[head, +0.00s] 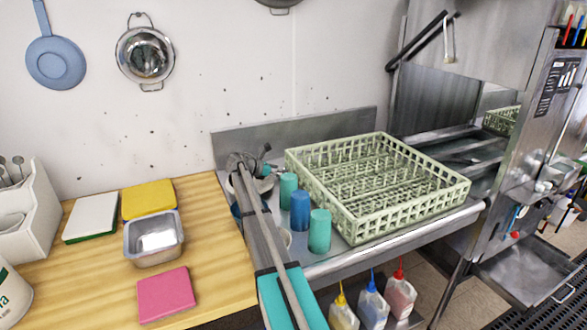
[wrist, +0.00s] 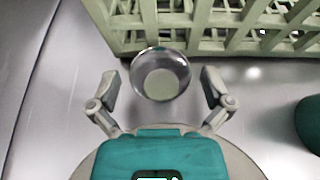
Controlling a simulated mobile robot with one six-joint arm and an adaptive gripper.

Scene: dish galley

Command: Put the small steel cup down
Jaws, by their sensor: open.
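The small steel cup (wrist: 160,62) is shiny and round, seen from above in the wrist view. It appears upright on the steel counter, close to the green rack. My gripper (wrist: 159,90) is open, with one finger on each side of the cup and a visible gap to each. In the head view my gripper (head: 252,163) is at the left end of the steel counter, beside the rack. There the cup is hard to make out behind my gripper and arm.
The pale green dish rack (head: 350,215) fills much of the steel counter (head: 405,239). Teal and blue tumblers (head: 300,212) stand along its left side; a dark green one (wrist: 309,124) shows at the wrist view's right. The wooden counter (head: 215,235) holds boards, a steel pan and a pink block.

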